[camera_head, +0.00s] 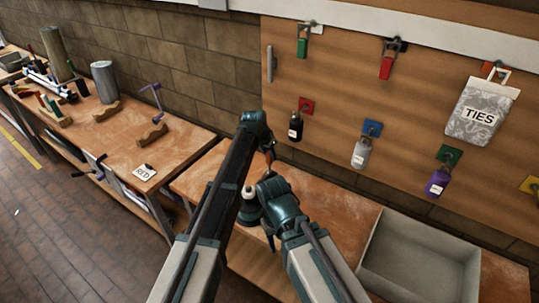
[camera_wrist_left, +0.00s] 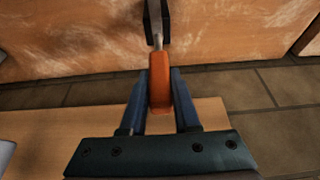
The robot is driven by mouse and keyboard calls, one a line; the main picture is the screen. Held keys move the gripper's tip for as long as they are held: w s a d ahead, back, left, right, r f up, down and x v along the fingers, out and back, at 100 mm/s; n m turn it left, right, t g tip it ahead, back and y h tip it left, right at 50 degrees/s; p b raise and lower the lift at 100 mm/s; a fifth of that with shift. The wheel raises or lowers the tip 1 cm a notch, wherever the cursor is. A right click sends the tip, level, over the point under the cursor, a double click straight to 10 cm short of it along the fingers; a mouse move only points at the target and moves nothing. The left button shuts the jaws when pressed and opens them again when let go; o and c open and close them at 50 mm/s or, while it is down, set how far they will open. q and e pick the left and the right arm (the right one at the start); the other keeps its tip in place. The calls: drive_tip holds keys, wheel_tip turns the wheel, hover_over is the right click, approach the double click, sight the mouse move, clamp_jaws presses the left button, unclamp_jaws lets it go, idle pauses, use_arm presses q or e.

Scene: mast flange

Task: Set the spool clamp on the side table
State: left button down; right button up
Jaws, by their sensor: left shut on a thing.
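My left gripper (camera_head: 268,152) is beside the wall end of the near workbench (camera_head: 335,205). In the left wrist view its blue fingers (camera_wrist_left: 160,90) are shut on the orange handle (camera_wrist_left: 160,90) of a clamp-like tool, which I take as the spool clamp. Its metal bar and black jaw (camera_wrist_left: 155,22) point away over a worn wooden top. In the head view only a small reddish part (camera_head: 268,158) shows. My right gripper (camera_head: 268,190) is close below; its fingers are hidden. A second bench (camera_head: 115,155) stands to the left; I cannot tell which is the side table.
A small white-topped object (camera_head: 248,192) is beside my right gripper. A grey open bin (camera_head: 420,262) is at right. Bottles and a TIES bag (camera_head: 480,110) hang on the board.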

idle(0.8)
use_arm(q)
drive_tip(key=shift+w+d+r+g, duration=0.1)
drive_tip(key=shift+w+d+g, duration=0.05)
drive_tip(key=shift+w+g, duration=0.15)
drive_tip(key=w+d+g+y, duration=0.1)
drive_tip(key=w+f+g+y+p, duration=0.1)
drive_tip(key=g, duration=0.1)
drive_tip(key=shift+w+d+y, duration=0.2)
drive_tip(key=shift+d+y, duration=0.1)
drive_tip(key=shift+d, duration=0.1)
drive_tip(key=c, duration=0.6)
unclamp_jaws()
drive_tip(key=shift+c, duration=0.2)
